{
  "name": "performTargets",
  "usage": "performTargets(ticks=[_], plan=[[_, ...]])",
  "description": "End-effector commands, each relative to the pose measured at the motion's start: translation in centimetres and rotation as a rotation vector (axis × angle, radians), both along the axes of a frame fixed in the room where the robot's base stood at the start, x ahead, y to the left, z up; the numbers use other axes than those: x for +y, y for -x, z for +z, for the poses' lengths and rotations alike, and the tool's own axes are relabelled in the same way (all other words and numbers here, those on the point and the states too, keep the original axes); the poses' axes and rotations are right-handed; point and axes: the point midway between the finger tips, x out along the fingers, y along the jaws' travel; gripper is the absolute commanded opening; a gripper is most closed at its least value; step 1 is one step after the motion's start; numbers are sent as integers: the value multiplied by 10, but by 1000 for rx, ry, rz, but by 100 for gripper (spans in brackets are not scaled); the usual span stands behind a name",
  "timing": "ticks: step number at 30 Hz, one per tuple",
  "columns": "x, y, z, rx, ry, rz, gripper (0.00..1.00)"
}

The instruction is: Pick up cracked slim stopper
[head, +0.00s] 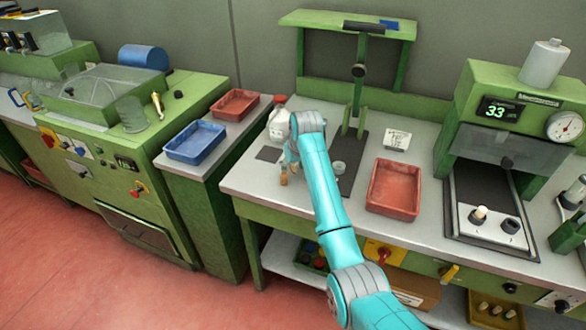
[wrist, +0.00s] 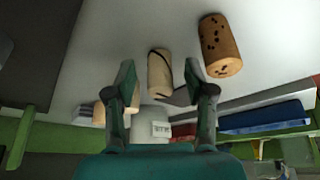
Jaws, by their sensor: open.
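A slim pale stopper (wrist: 159,72) with a dark curved crack line shows in the wrist view, in the gap between my fingertips. My gripper (wrist: 158,78) is open, one finger on each side of it in the picture, with no clear contact. A wider tan stopper (wrist: 219,46) with dark spots lies to the right, outside the right finger. Another pale stopper (wrist: 132,97) is partly hidden behind the left finger. In the head view, a small tan stopper (head: 284,178) shows below my gripper; I cannot tell which one it is.
A labelled white bottle (wrist: 152,124) stands beyond the stoppers and also shows in the head view (head: 277,124). A green press stand (head: 358,100) rises behind. A blue tray (head: 168,148) is further left.

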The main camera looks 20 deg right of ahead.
Motion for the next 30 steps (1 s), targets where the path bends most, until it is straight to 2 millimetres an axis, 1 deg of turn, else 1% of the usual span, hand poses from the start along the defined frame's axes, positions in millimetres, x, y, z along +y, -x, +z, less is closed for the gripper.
performTargets(ticks=[3, 8, 9, 10, 19, 22, 26, 30], plan=[[0, 0, 0, 0, 0, 0, 54], [0, 0, 0, 0, 0, 0, 25], [0, 0, 0, 0, 0, 0, 17], [0, 0, 0, 0, 0, 0, 14], [0, 0, 1, 0, 0, 0, 14], [0, 0, 4, -1, 0, 0, 14], [0, -1, 20, -3, 0, 0, 14], [0, -1, 46, -3, 0, 0, 14]])
